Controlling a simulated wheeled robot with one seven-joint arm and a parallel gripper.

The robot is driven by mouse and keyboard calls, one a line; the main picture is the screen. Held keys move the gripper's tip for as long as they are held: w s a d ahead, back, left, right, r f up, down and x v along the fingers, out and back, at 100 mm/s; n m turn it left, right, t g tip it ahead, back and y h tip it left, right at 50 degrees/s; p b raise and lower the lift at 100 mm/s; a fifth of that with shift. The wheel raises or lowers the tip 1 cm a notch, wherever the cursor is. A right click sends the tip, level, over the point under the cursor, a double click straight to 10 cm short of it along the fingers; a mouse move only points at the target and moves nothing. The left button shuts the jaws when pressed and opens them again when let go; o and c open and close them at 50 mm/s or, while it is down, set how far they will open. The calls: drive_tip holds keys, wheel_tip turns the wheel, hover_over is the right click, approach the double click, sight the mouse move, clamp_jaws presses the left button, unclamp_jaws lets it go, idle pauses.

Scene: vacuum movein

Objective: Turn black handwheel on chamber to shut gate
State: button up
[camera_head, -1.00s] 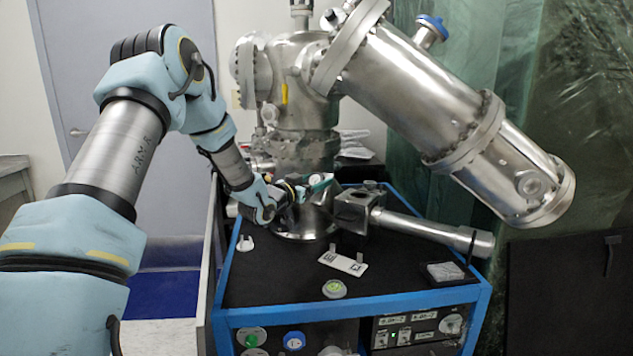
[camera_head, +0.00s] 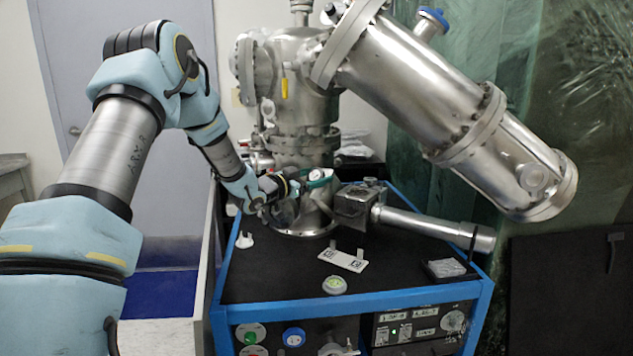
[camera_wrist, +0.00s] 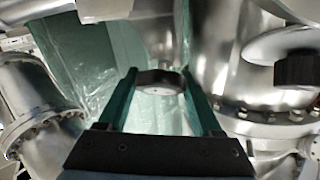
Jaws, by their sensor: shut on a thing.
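The metal chamber (camera_head: 300,110) stands on a black-topped cart. In the wrist view, the black handwheel (camera_wrist: 160,78), with a grey face, sits between the two teal fingertips of my gripper (camera_wrist: 162,82). The gripper is shut on its rim, one finger on each side. In the head view my gripper (camera_head: 320,179) reaches in from the left at the chamber's lower front. The handwheel is too small and covered there to make out. The gate itself is not visible, so its position cannot be told.
A large slanted metal cylinder (camera_head: 440,100) hangs at the upper right. A metal tube (camera_head: 430,224) runs low to the right of my gripper. A white plate (camera_head: 342,261) and a green-topped round piece (camera_head: 335,285) lie on the cart (camera_head: 270,275). Another black knob (camera_wrist: 297,67) shows at right.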

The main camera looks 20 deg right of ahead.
drive_tip(key=m+g, duration=0.5)
drive_tip(key=m, duration=0.2)
drive_tip(key=shift+g, duration=0.4)
drive_tip(key=m+g+y, duration=0.1)
drive_tip(key=m+g, duration=0.1)
drive_tip(key=m, duration=0.1)
drive_tip(key=m+g+y+p, duration=0.1)
drive_tip(key=m+y, duration=0.1)
drive_tip(key=m, duration=0.2)
drive_tip(key=shift+s+g, duration=0.15)
drive_tip(key=shift+g, duration=0.25)
drive_tip(key=shift+f+m+y, duration=0.1)
drive_tip(key=shift+m+y, duration=0.2)
drive_tip(key=shift+y, duration=0.1)
drive_tip(key=o, duration=1.4)
drive_tip(key=shift+c, duration=0.2)
drive_tip(key=shift+a, duration=0.1)
drive_tip(key=b+v, duration=0.2)
drive_tip(key=v, duration=0.8)
drive_tip(key=shift+a, duration=0.3)
